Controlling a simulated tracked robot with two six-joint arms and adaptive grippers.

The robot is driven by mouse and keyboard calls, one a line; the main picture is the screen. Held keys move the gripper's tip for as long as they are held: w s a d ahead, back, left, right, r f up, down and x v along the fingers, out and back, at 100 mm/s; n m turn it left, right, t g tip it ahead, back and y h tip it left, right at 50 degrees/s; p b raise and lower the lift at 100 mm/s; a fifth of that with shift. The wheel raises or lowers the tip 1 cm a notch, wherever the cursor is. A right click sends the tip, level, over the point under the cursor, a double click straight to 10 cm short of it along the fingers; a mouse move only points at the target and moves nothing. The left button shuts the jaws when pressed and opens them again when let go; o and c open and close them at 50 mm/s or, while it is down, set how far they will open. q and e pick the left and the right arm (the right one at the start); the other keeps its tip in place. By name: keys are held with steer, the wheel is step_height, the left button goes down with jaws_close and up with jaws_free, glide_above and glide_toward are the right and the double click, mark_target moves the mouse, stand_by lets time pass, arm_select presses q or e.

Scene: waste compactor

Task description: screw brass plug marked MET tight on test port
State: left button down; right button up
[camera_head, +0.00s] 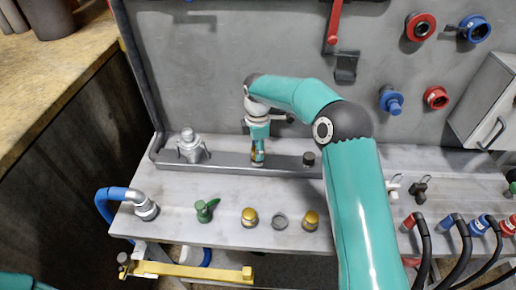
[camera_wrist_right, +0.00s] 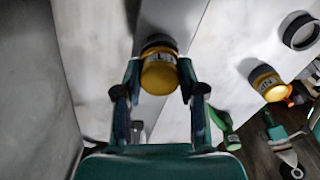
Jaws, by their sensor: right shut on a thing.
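My right gripper (camera_head: 257,158) points down over the grey rail at the back of the bench. In the right wrist view its fingers (camera_wrist_right: 160,88) are closed on both sides of a brass plug (camera_wrist_right: 160,72). The plug carries a pale label whose letters I cannot read surely. A dark round part shows behind the plug; I cannot tell whether it is the test port or how far the plug is seated. In the head view the fingers mostly hide the held plug. My left gripper is out of view.
On the bench front stand a green handle (camera_head: 205,210), two brass plugs (camera_head: 249,217) (camera_head: 310,220) and a grey ring (camera_head: 280,221). A silver fitting (camera_head: 190,147) and a dark knob (camera_head: 308,159) flank the gripper. Hoses (camera_head: 465,245) crowd the right.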

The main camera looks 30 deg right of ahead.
steer(key=shift+f, duration=0.15)
stand_by(0.6)
steer(key=o, duration=0.6)
steer(key=shift+c, duration=0.2)
steer(key=c, duration=0.6)
steer(key=m, duration=0.5)
steer(key=m, duration=0.5)
steer(key=shift+b, duration=0.35)
